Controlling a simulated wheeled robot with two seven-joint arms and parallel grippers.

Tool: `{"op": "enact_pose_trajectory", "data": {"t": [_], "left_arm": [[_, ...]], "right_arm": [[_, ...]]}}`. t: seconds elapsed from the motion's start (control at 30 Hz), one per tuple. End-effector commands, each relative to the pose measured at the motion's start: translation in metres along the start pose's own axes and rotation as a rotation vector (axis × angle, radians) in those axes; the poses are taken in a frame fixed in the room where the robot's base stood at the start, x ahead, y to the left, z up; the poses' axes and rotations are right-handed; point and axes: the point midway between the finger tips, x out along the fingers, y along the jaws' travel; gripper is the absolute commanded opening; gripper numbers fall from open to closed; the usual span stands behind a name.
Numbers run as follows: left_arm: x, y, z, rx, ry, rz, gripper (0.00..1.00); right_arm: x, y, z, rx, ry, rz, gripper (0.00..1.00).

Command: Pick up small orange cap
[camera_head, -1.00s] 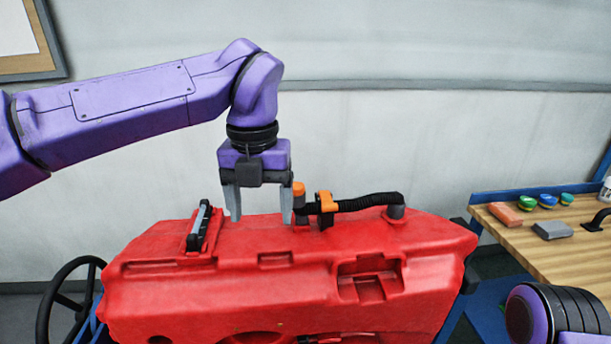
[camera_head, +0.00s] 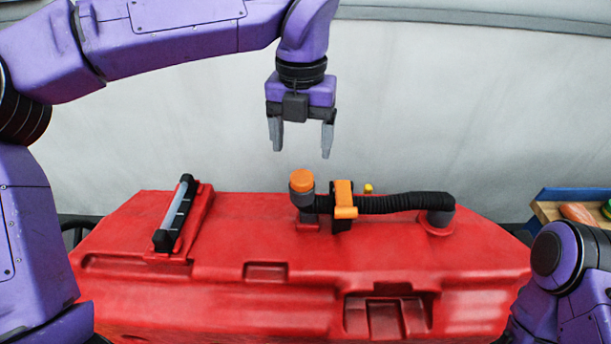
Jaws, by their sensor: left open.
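The small orange cap (camera_head: 302,180) sits on top of a short grey upright pipe (camera_head: 303,200) on the red tank (camera_head: 240,225). My left gripper (camera_head: 300,150) hangs above it, pointing down, with its two grey fingers apart and nothing between them. A clear gap shows between the fingertips and the cap in the picture. My right arm (camera_head: 565,260) shows only in part at the lower right; its gripper is out of the frame.
An orange clamp (camera_head: 343,200) stands just right of the cap. A black ribbed hose (camera_head: 395,203) runs from there to a grey fitting (camera_head: 440,211). A black-and-grey handle (camera_head: 174,213) lies on the tank's left. A wooden workbench (camera_head: 553,211) is at far right.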

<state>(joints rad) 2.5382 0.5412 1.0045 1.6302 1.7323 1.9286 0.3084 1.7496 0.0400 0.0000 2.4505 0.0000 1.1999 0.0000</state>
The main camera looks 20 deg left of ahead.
Motion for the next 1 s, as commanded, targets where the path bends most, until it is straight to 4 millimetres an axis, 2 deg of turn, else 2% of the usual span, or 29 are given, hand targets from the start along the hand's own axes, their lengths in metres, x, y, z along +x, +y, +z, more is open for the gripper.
{"op": "enact_pose_trajectory", "data": {"t": [0.17,0.4,0.67,0.7,0.87,0.9,1.0], "left_arm": [[0.02,0.001,-0.003,-0.001,0.003,0.0,0.76],[0.059,-0.002,-0.009,-0.003,0.001,-0.001,0.76],[0.065,-0.002,-0.009,-0.003,-0.001,-0.002,0.76],[0.065,-0.002,-0.009,-0.003,-0.001,-0.001,0.63],[0.065,-0.002,-0.009,-0.003,-0.001,-0.001,0.11],[0.065,-0.002,-0.009,-0.003,-0.001,-0.001,0.06],[0.065,-0.002,-0.009,-0.003,-0.001,-0.001,0.06]], "right_arm": [[-0.004,0.0,-0.002,0.0,0.0,0.0,0.43],[-0.011,0.001,-0.005,0.0,0.001,0.0,0.43],[-0.011,0.001,-0.005,0.0,0.001,0.0,0.43],[-0.011,0.001,-0.005,0.0,0.001,0.0,0.43],[-0.011,0.001,-0.005,0.0,0.001,0.0,0.43],[-0.011,0.001,-0.005,0.0,0.001,-0.001,0.43],[-0.011,0.001,-0.005,0.0,0.001,0.0,0.43]]}}
